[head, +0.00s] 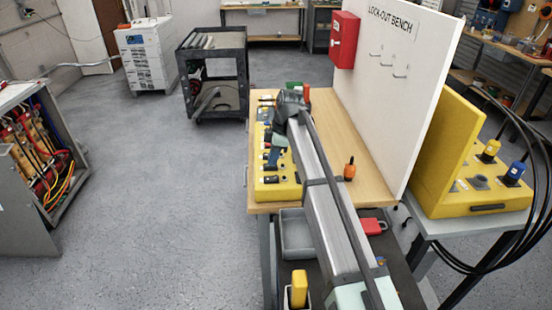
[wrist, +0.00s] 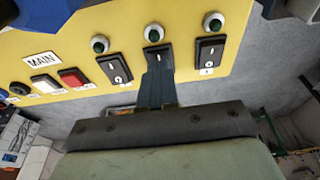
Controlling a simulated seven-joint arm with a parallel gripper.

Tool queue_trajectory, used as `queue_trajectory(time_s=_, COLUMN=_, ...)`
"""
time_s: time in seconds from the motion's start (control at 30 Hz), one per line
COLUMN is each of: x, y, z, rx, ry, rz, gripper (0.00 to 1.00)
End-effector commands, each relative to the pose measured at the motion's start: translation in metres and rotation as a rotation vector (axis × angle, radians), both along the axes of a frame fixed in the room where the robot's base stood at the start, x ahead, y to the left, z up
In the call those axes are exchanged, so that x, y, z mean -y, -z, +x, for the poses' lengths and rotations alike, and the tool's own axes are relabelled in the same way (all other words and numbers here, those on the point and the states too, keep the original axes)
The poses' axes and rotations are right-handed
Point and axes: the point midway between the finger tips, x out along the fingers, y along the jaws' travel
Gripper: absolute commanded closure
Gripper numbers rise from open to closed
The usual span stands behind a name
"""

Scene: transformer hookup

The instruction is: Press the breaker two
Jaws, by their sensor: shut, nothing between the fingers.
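The yellow control panel (head: 277,192) lies along the left edge of the wooden bench. In the wrist view the panel (wrist: 75,25) carries a row of three black rocker switches, each with a round green-and-white lamp above it. The middle switch (wrist: 154,55) is partly covered by my gripper (wrist: 158,76), whose fingers are shut and empty; its label is hidden. I cannot tell whether the fingertips touch it. The left switch (wrist: 115,70) and right switch (wrist: 208,54) are uncovered. In the head view my gripper (head: 272,156) is over the panel.
A red button (wrist: 73,78), a white button (wrist: 45,83) and a MAIN label are left of the switches. An orange-handled item (head: 349,170) stands on the wooden bench (head: 375,170). A white upright board (head: 385,100) rises behind it. Floor left of the bench is clear.

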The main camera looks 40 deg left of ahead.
Motion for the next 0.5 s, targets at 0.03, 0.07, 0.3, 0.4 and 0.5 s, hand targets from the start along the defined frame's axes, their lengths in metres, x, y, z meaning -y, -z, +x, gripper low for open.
queue_trajectory(time_s=0.03, x=-0.0008, y=-0.0006, z=-0.0006, rx=0.000, ry=0.000, rz=0.000, gripper=1.00)
queue_trajectory(time_s=0.07, x=-0.0009, y=-0.0007, z=-0.0009, rx=0.000, ry=0.000, rz=0.000, gripper=1.00)
queue_trajectory(time_s=0.3, x=-0.0010, y=-0.0008, z=-0.0011, rx=0.000, ry=0.000, rz=0.000, gripper=1.00)
queue_trajectory(time_s=0.4, x=-0.0010, y=-0.0024, z=-0.0008, rx=0.000, ry=0.000, rz=0.000, gripper=1.00)
queue_trajectory(time_s=0.5, x=-0.0007, y=-0.0090, z=-0.0001, rx=0.001, ry=0.000, rz=0.001, gripper=1.00)
